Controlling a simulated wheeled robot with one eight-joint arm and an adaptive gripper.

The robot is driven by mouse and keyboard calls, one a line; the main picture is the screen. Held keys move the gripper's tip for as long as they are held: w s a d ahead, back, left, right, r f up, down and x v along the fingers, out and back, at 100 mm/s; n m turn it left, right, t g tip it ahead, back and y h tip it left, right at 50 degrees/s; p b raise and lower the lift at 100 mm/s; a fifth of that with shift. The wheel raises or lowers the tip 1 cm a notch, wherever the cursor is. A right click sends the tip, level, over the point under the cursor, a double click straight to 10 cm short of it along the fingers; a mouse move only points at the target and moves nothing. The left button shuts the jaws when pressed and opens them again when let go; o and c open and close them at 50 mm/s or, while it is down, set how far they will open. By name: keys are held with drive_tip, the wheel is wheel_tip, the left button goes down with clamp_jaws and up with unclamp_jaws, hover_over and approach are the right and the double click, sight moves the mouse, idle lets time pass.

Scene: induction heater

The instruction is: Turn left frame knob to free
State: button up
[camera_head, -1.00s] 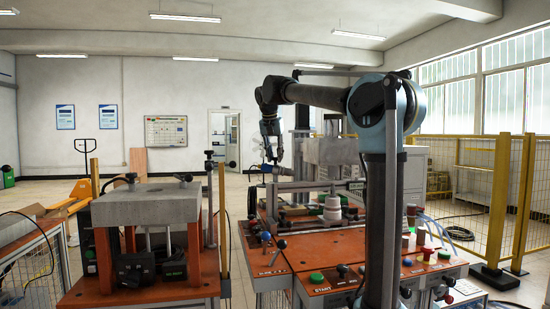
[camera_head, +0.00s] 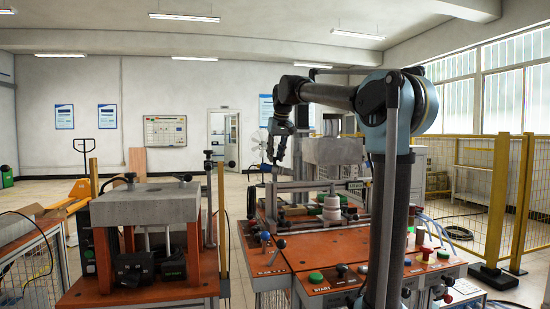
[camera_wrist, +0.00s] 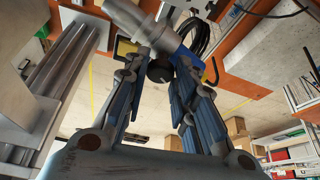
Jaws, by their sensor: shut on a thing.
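The left frame knob (camera_wrist: 160,70) is a small round black knob beside a grey metal cylinder (camera_wrist: 146,27) in the wrist view. My gripper (camera_wrist: 161,62) has its two blue-padded fingers on either side of the knob and is shut on it. The fingertips hide part of the knob's sides and its mount. In the head view, my gripper (camera_head: 274,163) points down at the left end of the heater's frame (camera_head: 305,185); the knob is too small there to make out its turn.
The heater bench (camera_head: 340,247) with buttons and a small lever stands below. A separate press-like stand (camera_head: 146,205) is at left. Yellow fencing (camera_head: 485,175) is at right. My upright arm link covers part of the bench.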

drive_tip(key=n+y, duration=0.1)
drive_tip(key=n, duration=0.1)
drive_tip(key=n+g, duration=0.1)
drive_tip(key=n, duration=0.2)
drive_tip(key=shift+w+d+n+y, duration=0.2)
drive_tip(key=shift+n+y, duration=0.1)
drive_tip(key=shift+y, duration=0.1)
drive_tip(key=shift+w+d+n+g+y, duration=0.15)
drive_tip(key=shift+n+g, duration=0.35)
drive_tip(key=shift+n, duration=0.65)
drive_tip(key=shift+s+a+n+g+y, duration=0.15)
drive_tip(key=shift+n+g, duration=0.35)
drive_tip(key=shift+n, duration=0.65)
drive_tip(key=shift+w+d, duration=0.1)
drive_tip(key=shift+w, duration=0.05)
drive_tip(key=o, duration=1.1)
drive_tip(key=shift+c, duration=0.2)
drive_tip(key=v, duration=1.2)
drive_tip(key=shift+w+d+f, duration=0.1)
